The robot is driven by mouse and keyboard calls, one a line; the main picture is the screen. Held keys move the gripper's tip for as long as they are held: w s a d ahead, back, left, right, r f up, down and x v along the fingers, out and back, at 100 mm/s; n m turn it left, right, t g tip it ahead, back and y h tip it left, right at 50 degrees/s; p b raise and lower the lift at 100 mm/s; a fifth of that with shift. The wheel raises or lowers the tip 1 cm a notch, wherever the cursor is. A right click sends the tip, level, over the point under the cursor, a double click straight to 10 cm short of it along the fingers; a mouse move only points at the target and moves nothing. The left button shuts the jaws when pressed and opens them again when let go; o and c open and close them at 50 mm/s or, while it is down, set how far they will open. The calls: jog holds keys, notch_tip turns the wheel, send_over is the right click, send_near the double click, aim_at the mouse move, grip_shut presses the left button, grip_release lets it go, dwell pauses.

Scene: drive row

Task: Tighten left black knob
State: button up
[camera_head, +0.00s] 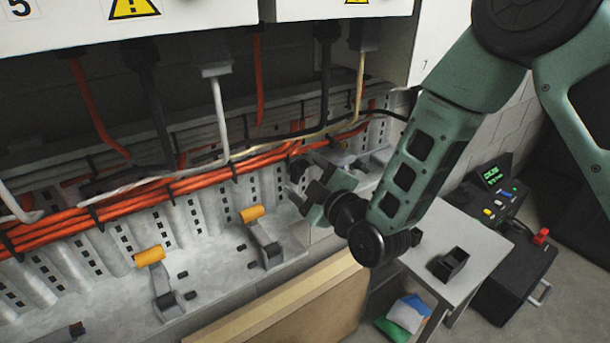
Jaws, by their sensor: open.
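Small black knob-like parts sit on the grey metal ledge beside two brackets with orange handles. One pair is by the left bracket, with a black piece (190,296) at its right. Another black piece (241,247) is by the right bracket. I cannot tell which one is the left black knob. My gripper (301,190) is open, with nothing seen between its fingers. It hangs in front of the cable duct, to the right of and above the right bracket, apart from these pieces. The wrist hides part of the ledge's right end.
The orange handles (149,256) and (252,213) stick up from the ledge. Orange cables (150,188) run along the wall, and other cables hang from white cabinets (190,14). A small table (465,262) with a black holder (450,265) and a black case (515,268) stand at right.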

jog(key=c, duration=1)
jog(key=shift+m+b, duration=0.4)
jog(key=m+b, duration=0.2)
jog(key=m, duration=0.1)
jog(key=shift+f, duration=0.1)
jog(key=m+b, duration=0.2)
jog(key=m, duration=0.1)
jog(key=m+b, duration=0.2)
jog(key=m, duration=0.1)
jog(key=shift+w+d, duration=0.1)
jog(key=shift+d, duration=0.1)
jog(key=m+b, duration=0.2)
jog(key=m, duration=0.3)
jog(key=shift+w+d+m, duration=0.1)
jog(key=shift+m, duration=0.2)
jog(key=m+b, duration=0.1)
jog(key=m, duration=0.3)
jog(key=shift+m, duration=0.4)
